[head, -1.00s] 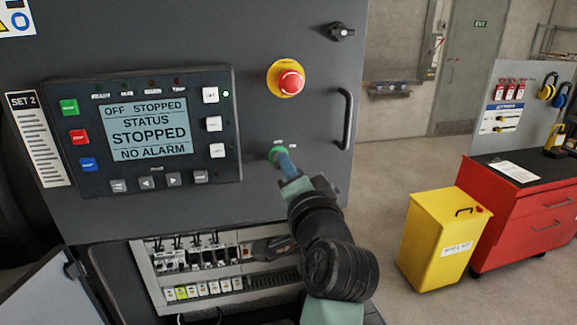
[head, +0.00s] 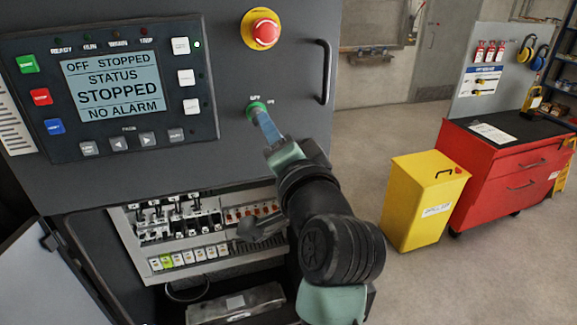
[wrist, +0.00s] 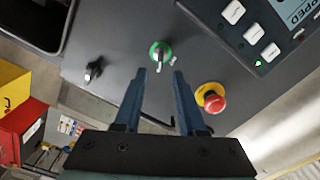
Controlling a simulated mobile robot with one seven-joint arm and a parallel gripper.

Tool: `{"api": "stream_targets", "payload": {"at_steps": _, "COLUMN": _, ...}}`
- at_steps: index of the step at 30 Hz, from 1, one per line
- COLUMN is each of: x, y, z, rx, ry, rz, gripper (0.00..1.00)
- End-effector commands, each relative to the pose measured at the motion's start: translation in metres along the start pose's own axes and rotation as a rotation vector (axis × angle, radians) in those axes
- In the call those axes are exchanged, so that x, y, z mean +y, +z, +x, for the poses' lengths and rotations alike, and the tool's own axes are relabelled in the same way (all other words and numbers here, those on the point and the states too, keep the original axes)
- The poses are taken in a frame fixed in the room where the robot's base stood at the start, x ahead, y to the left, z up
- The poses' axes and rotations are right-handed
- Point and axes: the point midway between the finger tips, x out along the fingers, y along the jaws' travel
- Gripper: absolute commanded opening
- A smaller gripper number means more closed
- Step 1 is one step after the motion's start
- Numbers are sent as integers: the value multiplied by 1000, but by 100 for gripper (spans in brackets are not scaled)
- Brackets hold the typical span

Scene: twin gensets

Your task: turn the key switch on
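The key switch (head: 256,107) has a green ring and sits on the grey panel below the red emergency stop, with OFF and ON labels beside it. In the wrist view the key switch (wrist: 160,52) shows a small metal key in its middle. My gripper (wrist: 161,74) is open, its two blue fingers apart, with the key just ahead of the gap between the tips. In the head view my gripper (head: 257,115) is close in front of the switch and partly covers it. I cannot tell whether the fingers touch the key. The display (head: 118,86) reads OFF STOPPED.
The emergency stop (head: 262,29) is just above the switch, and the door handle (head: 325,72) is to its right. A black knob (wrist: 94,70) lies left of the switch in the wrist view. A yellow bin (head: 425,200) and red cabinet (head: 500,172) stand right, with bare floor around.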

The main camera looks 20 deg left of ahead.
Motion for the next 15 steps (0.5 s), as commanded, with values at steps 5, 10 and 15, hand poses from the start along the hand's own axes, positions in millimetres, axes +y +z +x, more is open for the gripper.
{"api": "stream_targets", "payload": {"at_steps": 5, "x": 5, "y": 2, "z": -39, "rx": 3, "ry": 0, "rz": -2, "gripper": 40}}
{"api": "stream_targets", "payload": {"at_steps": 10, "x": 3, "y": 1, "z": -68, "rx": 3, "ry": -1, "rz": -1, "gripper": 40}}
{"api": "stream_targets", "payload": {"at_steps": 15, "x": 2, "y": 0, "z": -83, "rx": 1, "ry": 1, "rz": 1, "gripper": 40}}
